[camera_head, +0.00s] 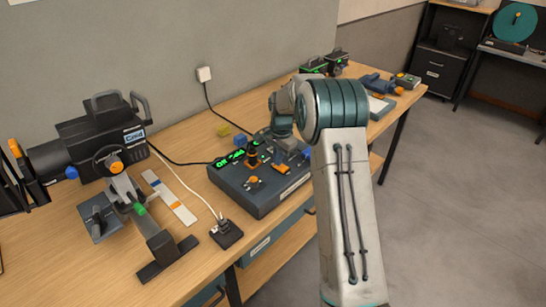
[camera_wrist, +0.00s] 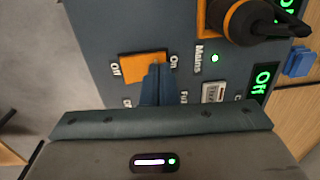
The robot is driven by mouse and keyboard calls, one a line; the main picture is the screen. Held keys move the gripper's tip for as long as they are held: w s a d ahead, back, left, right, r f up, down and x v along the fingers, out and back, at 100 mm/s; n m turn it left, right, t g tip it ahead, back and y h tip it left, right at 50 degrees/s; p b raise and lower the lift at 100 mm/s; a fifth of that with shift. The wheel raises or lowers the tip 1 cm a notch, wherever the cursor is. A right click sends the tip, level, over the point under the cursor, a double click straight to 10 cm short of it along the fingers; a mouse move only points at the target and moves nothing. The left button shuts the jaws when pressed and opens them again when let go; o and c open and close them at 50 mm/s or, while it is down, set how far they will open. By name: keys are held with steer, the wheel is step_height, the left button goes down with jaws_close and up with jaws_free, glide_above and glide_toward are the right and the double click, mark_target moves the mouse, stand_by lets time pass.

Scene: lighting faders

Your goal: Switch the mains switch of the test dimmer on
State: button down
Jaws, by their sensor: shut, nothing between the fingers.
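The test dimmer is a dark grey-blue box (camera_head: 268,205) on the bench in the head view. In the wrist view its panel (camera_wrist: 95,65) carries an orange rocker (camera_wrist: 138,66) with "Off" at its left end and "On" at its right end. A small green light (camera_wrist: 215,58) glows beside the word "Mains". My gripper (camera_wrist: 157,75) is shut and empty, its fingertips at the "On" end of the rocker, hiding part of its lower edge. I cannot tell whether they press on it. In the head view my arm partly hides the box's right side.
A black knob with an orange ring (camera_wrist: 245,20) stands close to the rocker. Green-lit displays (camera_wrist: 263,80) and a blue block (camera_wrist: 299,62) are nearby. A stage lamp (camera_head: 90,140) and a black socket block (camera_head: 226,234) are left of the box. Tools (camera_head: 375,84) lie farther back.

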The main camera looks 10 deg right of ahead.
steer(key=shift+a+f, duration=0.1)
steer(key=shift+a, duration=0.25)
steer(key=shift+s+d, duration=0.1)
steer(key=shift+d, duration=0.3)
steer(key=shift+s+d+r, duration=0.25)
steer(key=shift+s+r, duration=0.1)
steer(key=shift+s, duration=0.2)
step_height(320, 180, up, 14)
steer(key=w+a, duration=0.1)
steer(key=shift+w, duration=0.25)
steer(key=shift+s, duration=0.1)
